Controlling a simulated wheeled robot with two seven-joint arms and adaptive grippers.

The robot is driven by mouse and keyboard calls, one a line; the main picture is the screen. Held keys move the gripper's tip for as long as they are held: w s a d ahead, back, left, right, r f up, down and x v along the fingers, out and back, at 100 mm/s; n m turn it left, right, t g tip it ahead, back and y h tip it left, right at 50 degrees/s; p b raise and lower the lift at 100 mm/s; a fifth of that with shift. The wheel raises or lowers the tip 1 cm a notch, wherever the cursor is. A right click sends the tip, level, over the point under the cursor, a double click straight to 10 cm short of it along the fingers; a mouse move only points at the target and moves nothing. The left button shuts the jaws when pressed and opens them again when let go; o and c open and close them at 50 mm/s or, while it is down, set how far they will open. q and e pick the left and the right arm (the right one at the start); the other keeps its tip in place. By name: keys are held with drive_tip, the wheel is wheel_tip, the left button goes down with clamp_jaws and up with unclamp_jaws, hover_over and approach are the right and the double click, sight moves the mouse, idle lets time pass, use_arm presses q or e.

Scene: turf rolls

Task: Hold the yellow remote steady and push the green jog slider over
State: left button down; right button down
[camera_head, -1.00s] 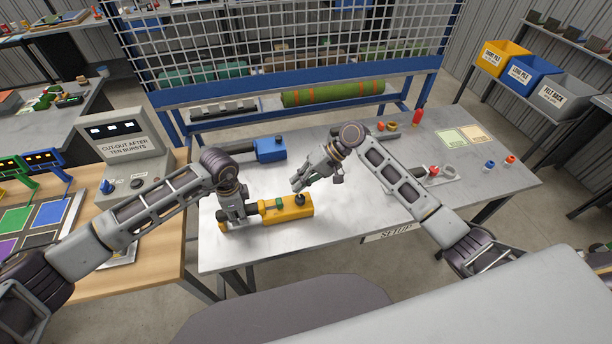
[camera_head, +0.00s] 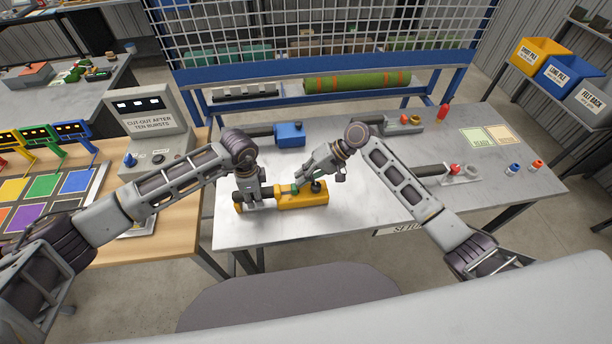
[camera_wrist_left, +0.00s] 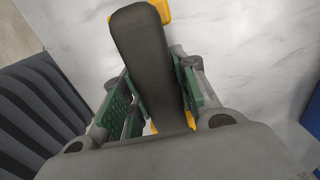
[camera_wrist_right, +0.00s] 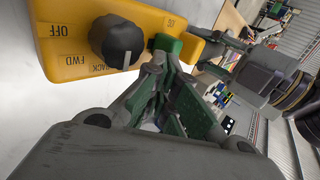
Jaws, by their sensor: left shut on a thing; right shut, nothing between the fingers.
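The yellow remote (camera_head: 310,201) lies on the grey metal table, a black knob (camera_wrist_right: 117,41) on its top. Its dark grip (camera_wrist_left: 150,60) points left in the head view. My left gripper (camera_head: 250,200) is shut around that grip, one finger on each side in the left wrist view. The green jog slider (camera_wrist_right: 166,43) sits beside the knob, near the lettering partly read as "OG". My right gripper (camera_head: 298,185) is shut and empty, its tips at the slider. In the right wrist view the tips (camera_wrist_right: 163,62) look close against it; contact is unclear.
A blue remote (camera_head: 290,134) lies behind on the table (camera_head: 350,225). Another device with a red knob (camera_head: 456,169) lies right of my right arm. A control box (camera_head: 155,125) stands on the wooden bench at left.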

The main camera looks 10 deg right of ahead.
use_arm(q)
drive_tip(key=shift+s+f, duration=0.2)
use_arm(e)
drive_tip(key=shift+a, duration=1.05)
idle(0.8)
drive_tip(key=v, duration=1)
idle(0.5)
use_arm(q)
drive_tip(key=c, duration=1)
unclamp_jaws()
drive_tip(key=shift+w, duration=0.15)
drive_tip(key=shift+c, duration=0.2)
drive_tip(key=shift+r, duration=0.1)
drive_tip(key=shift+r, duration=0.15)
